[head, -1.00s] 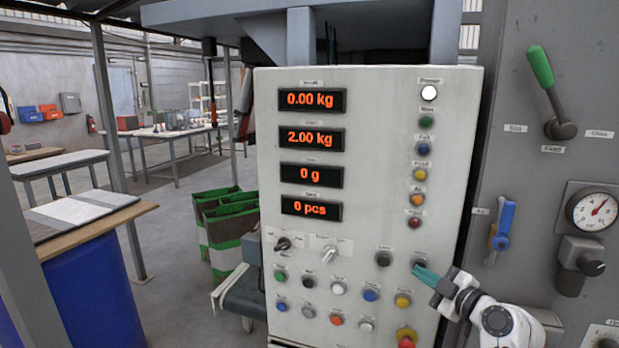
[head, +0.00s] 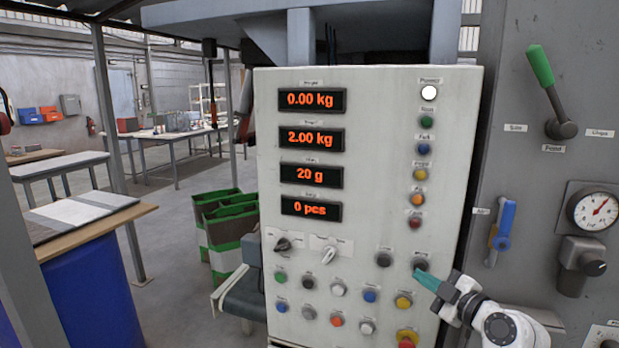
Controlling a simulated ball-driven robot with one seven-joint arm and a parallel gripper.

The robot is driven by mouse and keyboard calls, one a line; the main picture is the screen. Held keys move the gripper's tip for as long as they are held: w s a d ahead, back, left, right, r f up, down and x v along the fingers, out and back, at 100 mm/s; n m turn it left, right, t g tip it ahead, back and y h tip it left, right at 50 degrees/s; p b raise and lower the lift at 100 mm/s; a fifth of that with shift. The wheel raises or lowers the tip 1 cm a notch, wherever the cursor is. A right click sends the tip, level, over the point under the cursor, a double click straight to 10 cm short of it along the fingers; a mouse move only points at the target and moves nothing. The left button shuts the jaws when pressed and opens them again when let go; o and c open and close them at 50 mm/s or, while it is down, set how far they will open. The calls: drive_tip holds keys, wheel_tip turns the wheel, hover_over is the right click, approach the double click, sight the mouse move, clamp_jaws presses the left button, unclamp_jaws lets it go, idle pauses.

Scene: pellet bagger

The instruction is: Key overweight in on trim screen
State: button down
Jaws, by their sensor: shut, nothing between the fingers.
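The pale control panel (head: 375,205) fills the middle of the head view. Its third display (head: 311,174) reads 20 g. The displays above it read 0.00 kg (head: 312,100) and 2.00 kg (head: 311,139), and the lowest (head: 311,208) reads 0 pcs. My gripper (head: 418,274), with teal fingers, is shut and empty. Its tips are just below a dark button (head: 420,264) at the panel's right; I cannot tell whether they touch it. Another dark button (head: 383,259) sits to its left. The small labels are too blurred to read surely.
Several coloured buttons (head: 370,296) and two selector switches (head: 328,256) cover the lower panel. A red stop button (head: 406,338) lies below my gripper. A green-handled lever (head: 540,66), blue valve handle (head: 503,224) and gauge (head: 596,209) are on the grey machine at right.

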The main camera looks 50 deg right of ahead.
drive_tip(key=s+a, duration=0.2)
drive_tip(key=a, duration=0.3)
drive_tip(key=shift+s+a, duration=0.15)
drive_tip(key=shift+a, duration=0.15)
idle(2.4)
drive_tip(key=w+d+m, duration=0.2)
drive_tip(key=d+m, duration=0.3)
drive_tip(key=m, duration=1.2)
drive_tip(key=shift+w+d+f+g, duration=0.15)
drive_tip(key=shift+d+g, duration=0.15)
drive_tip(key=shift+g, duration=0.1)
idle(1.9)
drive_tip(key=shift+w+d, duration=0.2)
drive_tip(key=shift+d, duration=0.2)
